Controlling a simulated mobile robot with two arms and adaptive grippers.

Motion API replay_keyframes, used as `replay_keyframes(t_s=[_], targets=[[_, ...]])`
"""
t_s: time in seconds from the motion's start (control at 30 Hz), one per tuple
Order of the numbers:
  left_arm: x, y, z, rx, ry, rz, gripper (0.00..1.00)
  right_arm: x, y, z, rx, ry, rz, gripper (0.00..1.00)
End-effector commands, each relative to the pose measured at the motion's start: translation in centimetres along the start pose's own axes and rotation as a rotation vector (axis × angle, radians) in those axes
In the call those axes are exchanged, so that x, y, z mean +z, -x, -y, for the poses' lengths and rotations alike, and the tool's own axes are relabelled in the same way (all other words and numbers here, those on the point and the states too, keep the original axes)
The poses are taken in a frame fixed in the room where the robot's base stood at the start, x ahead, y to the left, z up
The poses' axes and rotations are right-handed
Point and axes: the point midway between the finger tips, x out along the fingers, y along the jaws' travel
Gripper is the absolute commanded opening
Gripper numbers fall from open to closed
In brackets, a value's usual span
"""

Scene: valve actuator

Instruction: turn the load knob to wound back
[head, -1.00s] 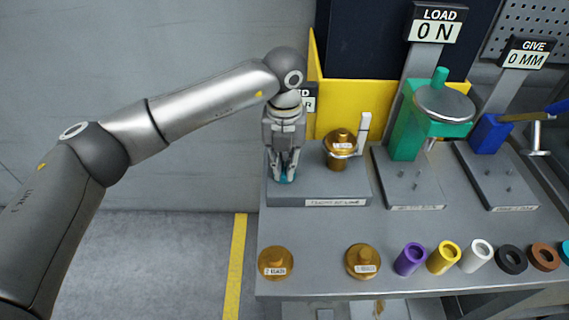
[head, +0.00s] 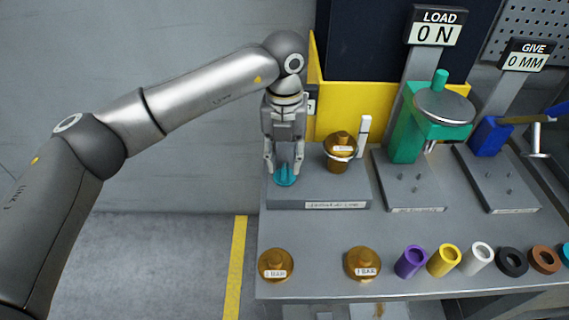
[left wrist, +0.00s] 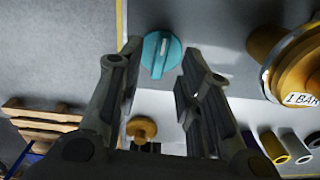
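A round teal knob (head: 286,178) with a raised grip bar sits at the left end of a grey base plate (head: 337,205). It also shows in the left wrist view (left wrist: 161,55), between the fingertips. My left gripper (head: 284,166) points down just over this knob, with its fingers spread to either side of it and nothing gripped. The LOAD display (head: 436,30) reads 0 N above a green fixture (head: 407,130) with a round silver disc and a green top post. My right gripper is not in view.
A brass fitting (head: 340,150) stands on the same plate, right of the teal knob. Two brass weights (head: 276,265) (head: 362,263) and several coloured sleeves line the bench front. A blue fixture (head: 490,135) with a GIVE display reading 0 MM stands at right.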

Motion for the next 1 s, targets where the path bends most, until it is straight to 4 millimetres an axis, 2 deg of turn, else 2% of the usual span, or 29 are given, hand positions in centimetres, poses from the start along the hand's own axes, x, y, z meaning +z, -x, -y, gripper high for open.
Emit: replay_keyframes(t_s=[0.03,0.2,0.4,0.6,1.0], targets=[[0.1,1.3,0.1,-0.002,0.0,0.005,0.33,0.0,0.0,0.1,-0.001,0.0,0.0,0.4],[0.1,5.0,0.0,-0.001,0.001,0.004,0.33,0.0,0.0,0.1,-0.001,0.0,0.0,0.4],[0.1,8.0,0.0,-0.001,0.001,0.002,0.33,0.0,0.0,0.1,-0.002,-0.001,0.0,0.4],[0.0,9.0,0.0,-0.001,0.001,0.0,0.33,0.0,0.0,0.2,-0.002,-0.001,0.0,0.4],[0.0,9.0,0.1,-0.003,0.0,0.0,0.33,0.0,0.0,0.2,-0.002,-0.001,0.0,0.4]])
